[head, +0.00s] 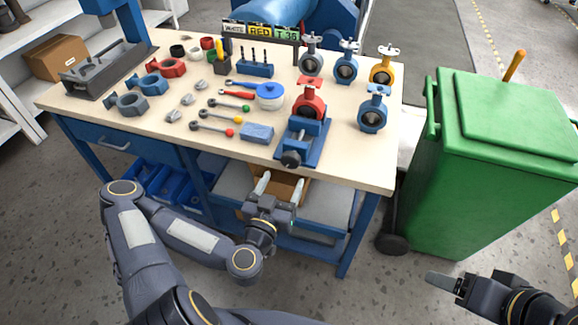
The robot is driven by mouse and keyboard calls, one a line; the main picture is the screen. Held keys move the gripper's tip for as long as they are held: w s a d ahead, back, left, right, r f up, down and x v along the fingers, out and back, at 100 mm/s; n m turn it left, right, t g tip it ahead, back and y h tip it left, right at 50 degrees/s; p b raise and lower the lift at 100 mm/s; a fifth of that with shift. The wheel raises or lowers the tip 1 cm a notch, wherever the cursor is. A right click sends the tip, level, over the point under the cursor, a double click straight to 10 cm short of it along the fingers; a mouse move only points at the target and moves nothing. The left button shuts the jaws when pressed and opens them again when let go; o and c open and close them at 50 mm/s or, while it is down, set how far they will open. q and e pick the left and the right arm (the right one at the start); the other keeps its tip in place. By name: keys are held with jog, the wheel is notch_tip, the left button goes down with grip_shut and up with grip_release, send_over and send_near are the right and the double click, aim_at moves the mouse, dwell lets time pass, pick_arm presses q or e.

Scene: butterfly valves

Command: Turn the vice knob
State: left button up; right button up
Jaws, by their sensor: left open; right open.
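The blue vice (304,141) sits at the front edge of the workbench, and a red butterfly valve (309,98) stands in or against its back part. The dark vice knob (291,159) points toward me at the front edge. My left gripper (280,187) is open and empty, in front of the bench and a little below and left of the knob, with its fingers pointing up toward the bench. It does not touch the knob. My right gripper (444,279) is at the lower right, low beside the green bin, far from the vice; only part of its fingers shows.
A blue block (257,133) lies just left of the vice. A green bin (500,150) stands to the right. A lower shelf and blue crates are under the bench.

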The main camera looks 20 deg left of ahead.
aim_at(289, 163)
pick_arm(q)
jog(key=w, duration=0.7)
jog(key=shift+w+p, duration=0.35)
jog(key=shift+w, duration=0.05)
jog(key=c, duration=1)
